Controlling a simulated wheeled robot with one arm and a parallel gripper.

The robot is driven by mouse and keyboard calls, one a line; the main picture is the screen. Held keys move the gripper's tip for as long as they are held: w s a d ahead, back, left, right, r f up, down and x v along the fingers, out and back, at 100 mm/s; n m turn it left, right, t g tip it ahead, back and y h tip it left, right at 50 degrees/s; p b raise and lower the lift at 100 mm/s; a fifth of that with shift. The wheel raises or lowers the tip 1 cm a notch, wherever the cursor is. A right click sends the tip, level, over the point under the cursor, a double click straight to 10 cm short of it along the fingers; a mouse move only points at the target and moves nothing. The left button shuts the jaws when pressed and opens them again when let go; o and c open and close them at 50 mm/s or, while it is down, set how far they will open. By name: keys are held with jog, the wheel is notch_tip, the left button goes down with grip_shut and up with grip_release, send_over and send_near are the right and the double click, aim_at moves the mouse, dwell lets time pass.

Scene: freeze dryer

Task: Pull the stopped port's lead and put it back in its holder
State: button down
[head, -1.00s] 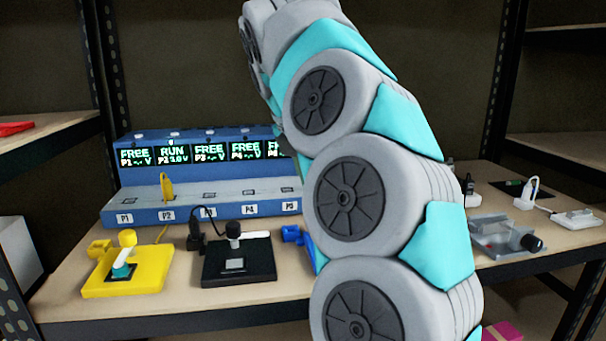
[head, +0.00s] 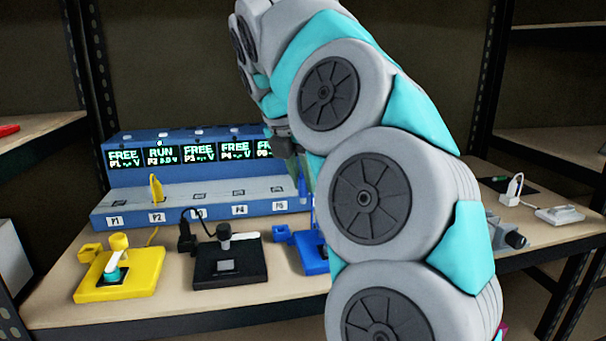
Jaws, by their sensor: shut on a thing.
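The blue port unit (head: 150,203) stands at the back of the bench. Its displays read FREE on P1, P3 and P4 and RUN on P2; P5 is partly cut off and anything further right is hidden. A yellow lead (head: 156,192) stands in P2. A blue lead (head: 302,187) shows upright by the right end of the visible row, beside my arm. My gripper (head: 282,138) is only partly seen above it, shut; its fingertips and their contact with the lead are hidden. The blue holder (head: 283,233) at the bench front looks empty.
A yellow stand (head: 118,285) and a black stand (head: 232,272) with a black plug (head: 187,238) line the bench front. A grey device (head: 512,238) and a white plug (head: 513,188) are right. My arm covers the middle. Shelf posts flank the bench.

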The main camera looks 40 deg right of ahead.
jog(key=shift+w, duration=0.1)
send_over(285, 226)
jog(key=a, duration=0.1)
jog(key=shift+a, duration=0.2)
dwell(0.4)
jog(key=shift+f, duration=0.1)
jog(key=shift+f, duration=3.05)
jog(key=shift+f+b, duration=0.6)
jog(key=shift+b, duration=0.2)
jog(key=shift+r+p, duration=0.7)
jog(key=shift+p, duration=0.25)
jog(key=shift+f, duration=1.15)
